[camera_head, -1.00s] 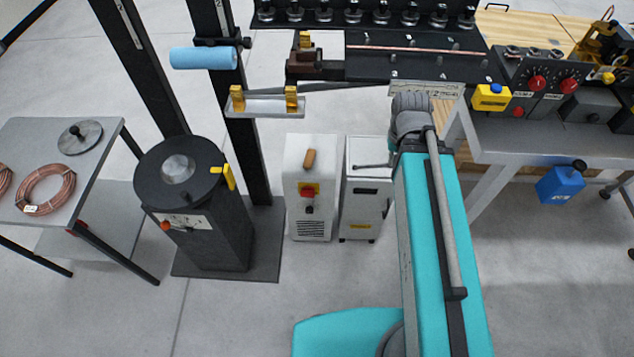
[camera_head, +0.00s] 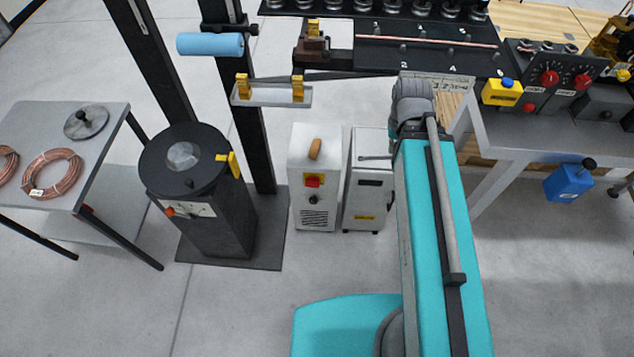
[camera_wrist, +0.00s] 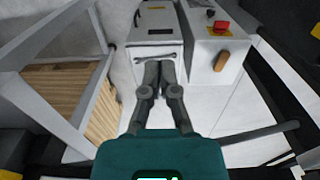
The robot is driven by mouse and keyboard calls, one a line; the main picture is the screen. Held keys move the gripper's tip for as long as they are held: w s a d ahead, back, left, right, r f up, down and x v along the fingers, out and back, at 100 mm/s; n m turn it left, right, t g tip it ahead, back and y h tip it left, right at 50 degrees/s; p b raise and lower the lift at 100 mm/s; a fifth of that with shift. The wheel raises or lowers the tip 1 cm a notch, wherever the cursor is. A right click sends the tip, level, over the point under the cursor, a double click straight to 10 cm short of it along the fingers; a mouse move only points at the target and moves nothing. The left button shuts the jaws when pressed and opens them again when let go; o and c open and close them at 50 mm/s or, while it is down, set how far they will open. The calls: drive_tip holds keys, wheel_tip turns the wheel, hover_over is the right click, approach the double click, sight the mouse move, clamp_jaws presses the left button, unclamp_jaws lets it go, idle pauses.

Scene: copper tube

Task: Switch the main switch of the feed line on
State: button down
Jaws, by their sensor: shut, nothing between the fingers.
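A red switch knob on a yellow plate (camera_head: 313,181) sits on the front of a white cabinet (camera_head: 314,220) with an orange-brown handle on top. It looks like a main switch, but its label and position are too small to read. The red knob also shows in the wrist view (camera_wrist: 221,28), upper right. In the head view my gripper is hidden behind my arm.
A black drum unit (camera_head: 205,215) stands left of the cabinets. A grey table (camera_head: 50,116) with copper coils is further left. A bench at right carries a yellow box with a blue button (camera_head: 502,93) and a panel with red knobs (camera_head: 540,85). Floor before the cabinets is clear.

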drive_tip(key=shift+a, duration=0.3)
drive_tip(key=m+b, duration=1.8)
drive_tip(key=b, duration=1)
hover_over(318, 185)
wheel_tip(318, 185, down, 28)
drive_tip(key=shift+w+r, duration=0.1)
drive_tip(key=shift+f, duration=0.2)
wheel_tip(318, 185, down, 14)
drive_tip(key=b, duration=1.3)
drive_tip(key=shift+r+b, duration=0.2)
drive_tip(key=shift+b, duration=0.2)
